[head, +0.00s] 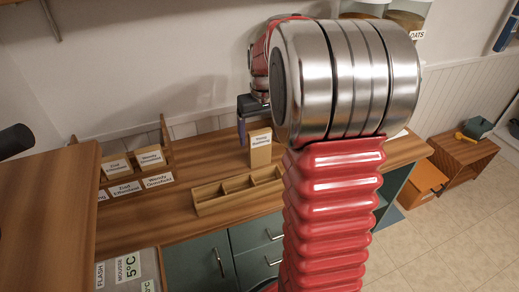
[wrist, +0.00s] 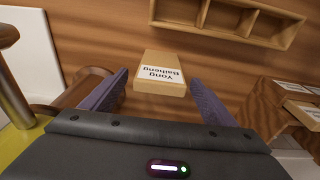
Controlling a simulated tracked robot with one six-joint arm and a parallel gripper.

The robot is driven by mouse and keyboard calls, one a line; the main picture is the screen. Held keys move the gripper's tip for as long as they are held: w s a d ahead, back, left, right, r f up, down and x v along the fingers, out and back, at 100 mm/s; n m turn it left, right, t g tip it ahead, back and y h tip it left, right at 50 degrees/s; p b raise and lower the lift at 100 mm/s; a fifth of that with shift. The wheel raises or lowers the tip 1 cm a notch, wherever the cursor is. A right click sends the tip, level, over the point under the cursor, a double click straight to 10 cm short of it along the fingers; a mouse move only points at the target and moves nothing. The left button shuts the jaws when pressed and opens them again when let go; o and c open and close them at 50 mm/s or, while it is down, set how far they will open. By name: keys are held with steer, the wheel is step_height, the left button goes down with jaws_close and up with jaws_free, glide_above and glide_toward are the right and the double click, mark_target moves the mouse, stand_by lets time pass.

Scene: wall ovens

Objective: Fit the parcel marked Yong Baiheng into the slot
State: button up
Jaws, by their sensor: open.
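The parcel marked Yong Baiheng (head: 261,157) is a tan block with a white label, standing upright on the wooden counter behind the tray. In the wrist view the parcel (wrist: 160,88) lies between the lines of my two purple fingers, label visible. In the head view my gripper (head: 255,122) is above the parcel, mostly hidden by my arm. A wooden tray with open, empty compartments (head: 238,205) lies in front of the parcel.
A wooden rack (head: 165,148) with several labelled parcels stands at the counter's left. The tray also shows at the top of the wrist view (wrist: 235,30). Jars (head: 405,18) stand behind my arm. The counter between rack and tray is clear.

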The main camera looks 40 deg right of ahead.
steer(key=shift+f, duration=0.7)
steer(key=shift+c, duration=0.5)
steer(key=c, duration=1.5)
steer(key=shift+r, duration=5.05)
